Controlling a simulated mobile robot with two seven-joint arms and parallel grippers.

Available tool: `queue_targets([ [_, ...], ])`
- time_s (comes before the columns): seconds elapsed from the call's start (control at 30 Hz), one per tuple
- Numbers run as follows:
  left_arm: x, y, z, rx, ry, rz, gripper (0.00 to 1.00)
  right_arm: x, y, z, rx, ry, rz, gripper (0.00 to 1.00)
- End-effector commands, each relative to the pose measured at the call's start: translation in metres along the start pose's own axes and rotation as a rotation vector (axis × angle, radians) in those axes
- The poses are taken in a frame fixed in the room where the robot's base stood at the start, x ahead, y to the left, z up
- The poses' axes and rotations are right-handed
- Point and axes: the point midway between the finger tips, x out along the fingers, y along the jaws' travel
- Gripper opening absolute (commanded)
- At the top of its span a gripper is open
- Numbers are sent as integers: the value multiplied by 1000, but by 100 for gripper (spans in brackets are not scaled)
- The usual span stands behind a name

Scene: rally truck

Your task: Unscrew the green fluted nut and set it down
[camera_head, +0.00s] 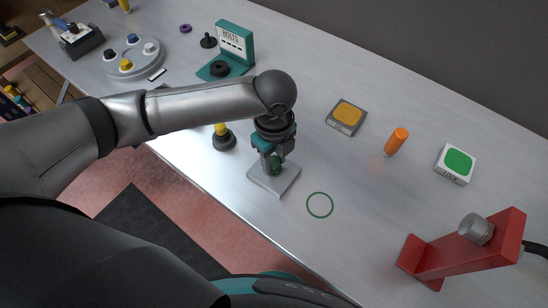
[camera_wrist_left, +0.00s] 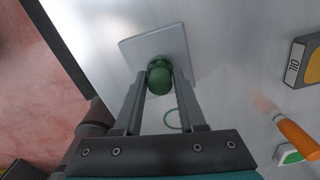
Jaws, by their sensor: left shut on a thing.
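The green fluted nut (camera_wrist_left: 160,78) sits over the middle of a square grey base plate (camera_head: 285,184), which lies on the table. In the head view the nut (camera_head: 275,167) is partly hidden by my left gripper (camera_head: 272,162). My left gripper points down at the plate, and in the left wrist view its two fingers (camera_wrist_left: 160,85) stand on either side of the nut, shut on it. Any post under the nut is hidden. My right gripper is not in view.
A green ring outline (camera_head: 320,205) is marked on the table right of the plate. A black and yellow knob (camera_head: 223,138) stands close on the left. An orange-handled tool (camera_head: 396,141), a yellow-topped box (camera_head: 346,117), a green-topped box (camera_head: 455,163) and a red stand (camera_head: 465,250) are to the right.

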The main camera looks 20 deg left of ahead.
Motion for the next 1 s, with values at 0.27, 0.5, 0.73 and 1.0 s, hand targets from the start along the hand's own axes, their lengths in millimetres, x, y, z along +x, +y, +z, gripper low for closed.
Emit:
queue_targets([
  [0.27, 0, 1, 0, -315, 0, 3, 8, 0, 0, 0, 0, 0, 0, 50],
  [0.5, 0, 1, 0, -376, -1, 4, 8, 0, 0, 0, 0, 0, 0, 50],
  [0.73, 0, 1, 0, -373, 0, 4, 53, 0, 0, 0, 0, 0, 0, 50],
  [1.0, 0, 0, 0, -368, 0, 2, 56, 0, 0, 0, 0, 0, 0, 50],
])
